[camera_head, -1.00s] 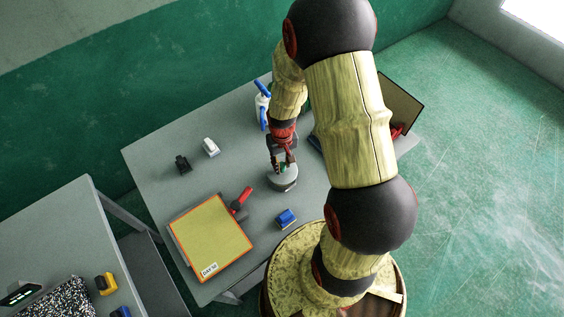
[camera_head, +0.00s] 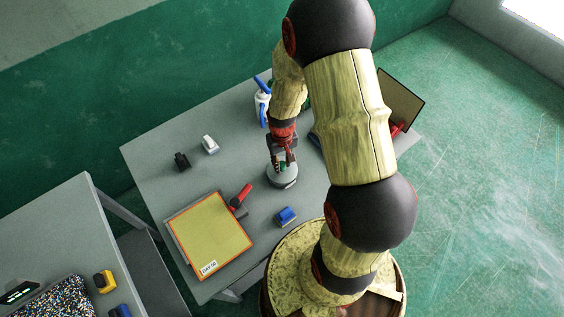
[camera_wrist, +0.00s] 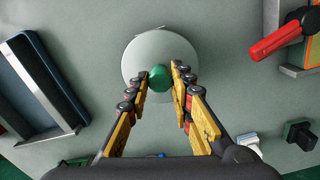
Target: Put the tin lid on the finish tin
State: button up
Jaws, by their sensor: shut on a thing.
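My gripper (camera_head: 281,162) points down over the middle of the grey table. In the wrist view, its yellow-and-black fingers (camera_wrist: 160,76) are closed around the green knob of a round pale grey tin lid (camera_wrist: 158,46). In the head view, the lid and the finish tin show together as one short grey cylinder (camera_head: 284,182) under my gripper, with a darker mark on its side. The lid hides the tin's top. I cannot tell whether the lid is fully seated.
A yellow orange-edged panel (camera_head: 211,236), a red-handled tool (camera_head: 240,197) and a blue block (camera_head: 286,216) lie nearer. White (camera_head: 210,145) and black (camera_head: 182,161) small items stand left. A blue-and-white bottle (camera_head: 262,105) stands behind; a blue-edged tray (camera_wrist: 35,85) lies beside the lid.

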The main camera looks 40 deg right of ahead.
jog(key=shift+f+b, duration=0.5)
jog(key=shift+f, duration=0.2)
jog(key=o, duration=1.1)
notch_tip(320, 180, up, 12)
dwell(0.3)
dwell(0.5)
jog(key=s+a+r+n+t+b, duration=0.2)
jog(key=s+a+r+t+b, duration=0.3)
jog(key=s+a+r+b, duration=0.5)
notch_tip(320, 180, up, 5)
jog(key=shift+s+a+r+n+t, duration=0.2)
jog(key=shift+s+a+n+t, duration=0.1)
jog(key=shift+s+a, duration=0.75)
